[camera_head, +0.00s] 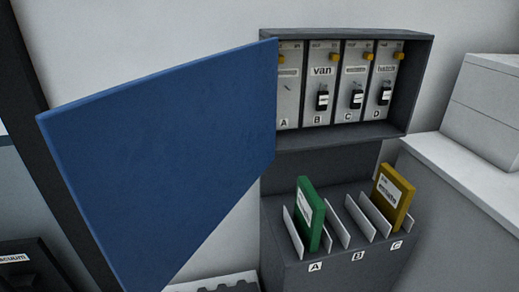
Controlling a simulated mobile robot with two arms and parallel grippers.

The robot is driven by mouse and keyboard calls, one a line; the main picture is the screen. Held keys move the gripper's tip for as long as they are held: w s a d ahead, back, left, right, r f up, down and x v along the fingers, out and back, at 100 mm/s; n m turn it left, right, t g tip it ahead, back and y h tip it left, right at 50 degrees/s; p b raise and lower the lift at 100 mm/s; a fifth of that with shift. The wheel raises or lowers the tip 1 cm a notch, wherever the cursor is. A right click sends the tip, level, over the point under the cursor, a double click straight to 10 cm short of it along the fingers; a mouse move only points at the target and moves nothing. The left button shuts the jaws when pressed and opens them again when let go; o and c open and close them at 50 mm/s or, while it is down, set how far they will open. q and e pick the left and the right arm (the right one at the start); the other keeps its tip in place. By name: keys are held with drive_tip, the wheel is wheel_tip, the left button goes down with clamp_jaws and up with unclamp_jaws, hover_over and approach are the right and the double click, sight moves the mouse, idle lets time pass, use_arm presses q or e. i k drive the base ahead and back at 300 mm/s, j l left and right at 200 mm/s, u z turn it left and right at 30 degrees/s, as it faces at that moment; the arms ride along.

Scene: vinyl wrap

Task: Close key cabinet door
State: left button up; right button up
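The key cabinet (345,88) is a dark grey wall box in the upper right of the head view. Its blue door (175,150) stands wide open, hinged at the cabinet's left side and reaching out to the left and towards me. Inside are several light grey panels marked A to D, with yellow tabs on top. Black key fobs hang on panels B, C and D; panel A (287,85) shows no fob and is partly covered by the door edge. Neither of my grippers is in view.
Below the cabinet is a dark rack (335,245) with slots A, B and C, holding a green folder (310,213) and a yellow folder (393,197). A white counter (465,185) with pale boxes (485,110) stands at right. A dark post (45,160) runs down the left.

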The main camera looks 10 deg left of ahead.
sight(152, 164)
drive_tip(key=j+z, duration=0.35)
drive_tip(key=k+j+z, duration=0.1)
drive_tip(key=j+z, duration=0.25)
drive_tip(key=k+j+z, duration=0.15)
drive_tip(key=j+z, duration=0.2)
drive_tip(key=j, duration=0.15)
drive_tip(key=k+j, duration=0.2)
drive_tip(key=j, duration=0.2)
drive_tip(key=k+j+z, duration=0.1)
drive_tip(key=j, duration=0.35)
drive_tip(key=k+j, duration=0.25)
drive_tip(key=j, duration=0.15)
drive_tip(key=z, duration=0.05)
